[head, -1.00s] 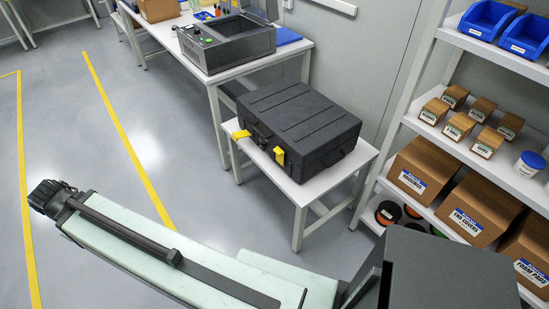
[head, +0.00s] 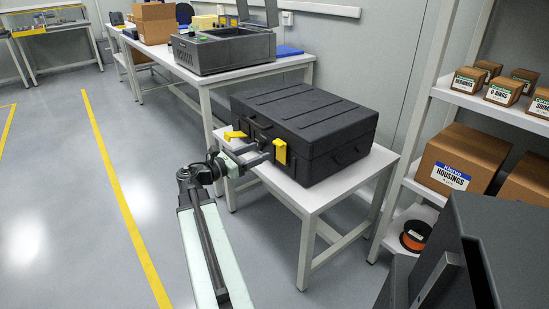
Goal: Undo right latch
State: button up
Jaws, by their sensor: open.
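A closed black case (head: 315,120) sits on a small white table. Its front has two yellow latches. The right latch (head: 280,151) stands upright against the front face. The left latch (head: 235,135) sticks out from the case. My gripper (head: 266,152) is open in front of the case, between the two latches, its fingers pointing right with their tips close beside the right latch. I cannot tell whether they touch it.
The small white table (head: 318,197) has a narrow bare strip in front of the case. A workbench (head: 215,82) with a grey machine (head: 222,50) stands behind. A shelf with cardboard boxes (head: 461,161) stands at right. The floor at left is clear.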

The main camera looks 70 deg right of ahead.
aim_at(276, 145)
jog(key=x, duration=0.7)
jog(key=shift+s+d+r, duration=0.1)
jog(key=shift+s+d, duration=0.1)
jog(key=shift+d, duration=0.15)
grip_shut()
